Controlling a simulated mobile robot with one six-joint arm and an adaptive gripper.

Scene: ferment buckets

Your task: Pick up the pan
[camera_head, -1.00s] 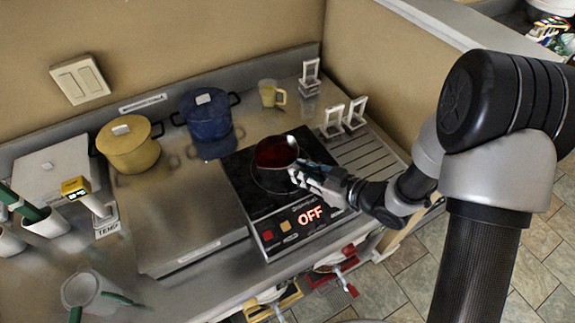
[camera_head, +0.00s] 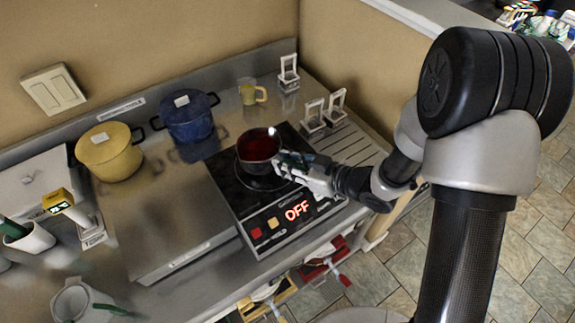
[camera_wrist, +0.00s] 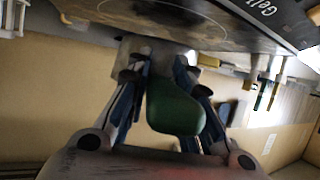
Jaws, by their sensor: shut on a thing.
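The pan (camera_head: 258,146) is small and dark, with a deep red inside. In the head view it is roughly upright over the ring of the black cooktop (camera_head: 235,188) and looks raised a little above it. My gripper (camera_head: 285,166) is at the pan's lower right side, where the handle is. In the wrist view the fingers of my gripper (camera_wrist: 165,75) are closed on both sides of the green handle (camera_wrist: 175,108). In the head view the gripper hides most of the handle.
The cooktop's panel reads OFF. A blue pot (camera_head: 188,118) and a yellow pot (camera_head: 109,153) stand at the back left. The steel counter (camera_head: 165,215) left of the cooktop is mostly clear.

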